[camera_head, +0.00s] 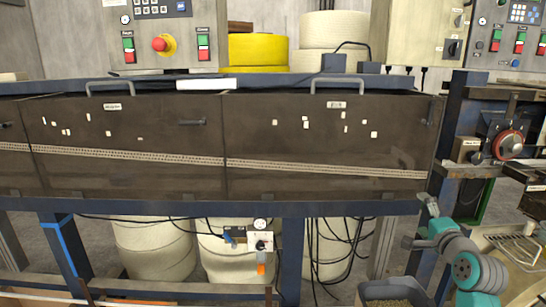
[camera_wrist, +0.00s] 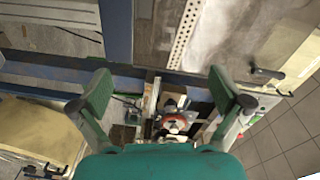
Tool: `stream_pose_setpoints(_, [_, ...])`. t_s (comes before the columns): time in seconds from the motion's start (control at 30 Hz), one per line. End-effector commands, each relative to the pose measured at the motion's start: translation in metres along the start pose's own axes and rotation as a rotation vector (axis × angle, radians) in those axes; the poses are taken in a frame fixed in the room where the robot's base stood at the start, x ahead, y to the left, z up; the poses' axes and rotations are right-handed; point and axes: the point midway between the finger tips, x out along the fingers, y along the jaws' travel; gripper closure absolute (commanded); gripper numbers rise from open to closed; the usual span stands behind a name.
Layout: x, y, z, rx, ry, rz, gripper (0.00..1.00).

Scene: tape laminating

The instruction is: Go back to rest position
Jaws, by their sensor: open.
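My gripper (camera_wrist: 161,88) is open in the wrist view, its two green and dark fingers wide apart with nothing between them. In the head view my gripper (camera_head: 418,222) is at the lower right, in front of the blue frame's right end. The laminating machine's long dark cover panels (camera_head: 325,135) are closed, with a pale perforated strip across them. The gripper is apart from the panels. A round red-rimmed part (camera_head: 507,145) is on the unit at the right. A red round part (camera_wrist: 172,122) also shows beyond the fingers in the wrist view.
A control box with a red stop button (camera_head: 163,44) stands behind the panels. Yellow (camera_head: 258,50) and white rolls (camera_head: 333,30) stand at the back. Blue frame legs (camera_head: 291,250), hanging cables and a bin of granules (camera_head: 392,291) are near the arm's left.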

Motion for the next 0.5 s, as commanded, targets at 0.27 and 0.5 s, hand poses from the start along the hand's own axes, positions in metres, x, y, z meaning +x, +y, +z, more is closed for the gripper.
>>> stream_pose_setpoints(0.27, [-0.048, 0.105, 0.060, -0.134, 0.013, 0.044, 0.00])
stream_pose_setpoints(0.5, [-0.105, 0.177, 0.107, -0.267, 0.017, 0.080, 0.00])
